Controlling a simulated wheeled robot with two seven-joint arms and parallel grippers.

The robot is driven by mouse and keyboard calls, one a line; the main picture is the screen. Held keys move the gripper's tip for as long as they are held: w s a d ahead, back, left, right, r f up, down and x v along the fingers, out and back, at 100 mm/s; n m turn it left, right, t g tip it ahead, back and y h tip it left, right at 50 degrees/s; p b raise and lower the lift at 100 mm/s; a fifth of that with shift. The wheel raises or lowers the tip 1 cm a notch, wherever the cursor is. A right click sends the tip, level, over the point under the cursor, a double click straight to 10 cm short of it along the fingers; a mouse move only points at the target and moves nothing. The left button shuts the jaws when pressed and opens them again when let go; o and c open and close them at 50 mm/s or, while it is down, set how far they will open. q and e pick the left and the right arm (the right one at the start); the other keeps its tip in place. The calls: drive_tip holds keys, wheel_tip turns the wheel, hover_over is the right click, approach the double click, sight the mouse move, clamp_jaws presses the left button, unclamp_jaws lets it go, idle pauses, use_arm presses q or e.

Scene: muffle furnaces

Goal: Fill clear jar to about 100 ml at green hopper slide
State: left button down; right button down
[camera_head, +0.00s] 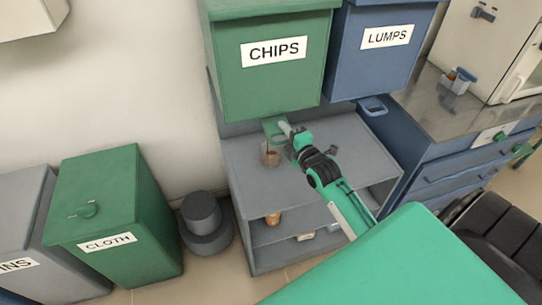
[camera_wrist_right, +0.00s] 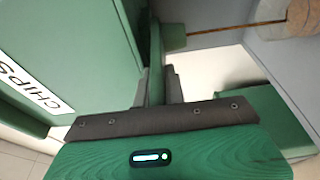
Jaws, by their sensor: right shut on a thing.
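The green hopper (camera_head: 230,70) labelled CHIPS hangs above the grey shelf unit. Its green slide (camera_head: 273,126) sticks out below the hopper's bottom. My right gripper (camera_head: 286,130) is at the slide. In the right wrist view its fingers (camera_wrist_right: 162,88) are shut on a thin green plate (camera_wrist_right: 156,55), which looks like the slide. The clear jar (camera_head: 270,154) stands upright on the shelf top below the slide, with brown chips in it. Brown contents also show at the top right of the wrist view (camera_wrist_right: 300,14). I cannot read the fill level. My left gripper is out of view.
A blue LUMPS hopper (camera_head: 377,66) hangs to the right. The grey shelf unit (camera_head: 250,185) has free room on its top, with small items lower down. A green CLOTH bin (camera_head: 130,180) and a dark round container (camera_head: 203,215) stand at the left.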

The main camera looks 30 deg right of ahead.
drive_tip(key=shift+w, duration=0.15)
drive_tip(key=shift+w+d, duration=0.2)
drive_tip(key=shift+w, duration=0.55)
drive_tip(key=shift+w+d, duration=0.2)
drive_tip(key=shift+w, duration=0.5)
drive_tip(key=c, duration=1.4)
unclamp_jaws()
drive_tip(key=shift+r, duration=0.1)
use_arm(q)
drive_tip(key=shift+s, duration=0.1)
use_arm(e)
drive_tip(key=shift+w, duration=0.1)
